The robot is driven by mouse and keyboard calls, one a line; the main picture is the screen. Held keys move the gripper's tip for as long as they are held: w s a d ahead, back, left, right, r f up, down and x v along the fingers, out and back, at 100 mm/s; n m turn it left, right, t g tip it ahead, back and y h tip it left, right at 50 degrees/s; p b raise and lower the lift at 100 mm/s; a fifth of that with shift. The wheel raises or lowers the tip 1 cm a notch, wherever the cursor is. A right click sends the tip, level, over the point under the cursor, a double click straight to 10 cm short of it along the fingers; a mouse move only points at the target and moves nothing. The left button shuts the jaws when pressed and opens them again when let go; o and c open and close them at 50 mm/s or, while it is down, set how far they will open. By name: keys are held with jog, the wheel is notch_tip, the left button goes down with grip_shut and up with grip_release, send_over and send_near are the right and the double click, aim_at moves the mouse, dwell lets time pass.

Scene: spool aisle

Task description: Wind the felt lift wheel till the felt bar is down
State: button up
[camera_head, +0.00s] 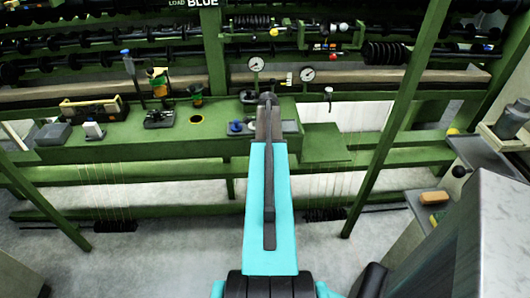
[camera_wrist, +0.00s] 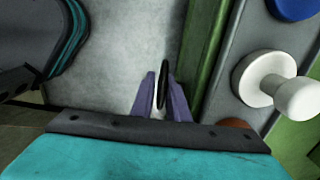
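My gripper (camera_wrist: 162,98) shows in the wrist view as two purple-grey fingers, apart from each other. A thin dark oval piece (camera_wrist: 164,78) shows in line with the gap between them. I cannot tell whether it is a wheel rim seen edge-on, or whether the fingers touch it. In the head view my teal arm reaches forward to the green bench and hides the fingers. I cannot pick out the felt lift wheel for sure. A long tan-brown bar (camera_head: 440,77) runs behind the bench; I cannot tell whether it is the felt bar.
In the wrist view a white knob (camera_wrist: 270,82) and a blue knob (camera_wrist: 295,8) stand right of the fingers. Two gauges (camera_head: 255,64) (camera_head: 307,74) rise behind the green bench (camera_head: 215,143). Slanted green posts (camera_head: 400,110) flank it. Grey floor (camera_head: 150,255) is clear at left.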

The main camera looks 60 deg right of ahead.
jog(key=shift+r, duration=0.1)
notch_tip(320, 180, up, 14)
jog(key=b, duration=0.1)
jog(key=shift+s+f+b, duration=0.15)
jog(key=shift+f+b, duration=0.05)
jog(key=shift+b, duration=0.1)
dwell(0.6)
jog(key=shift+d, duration=0.1)
dwell(0.4)
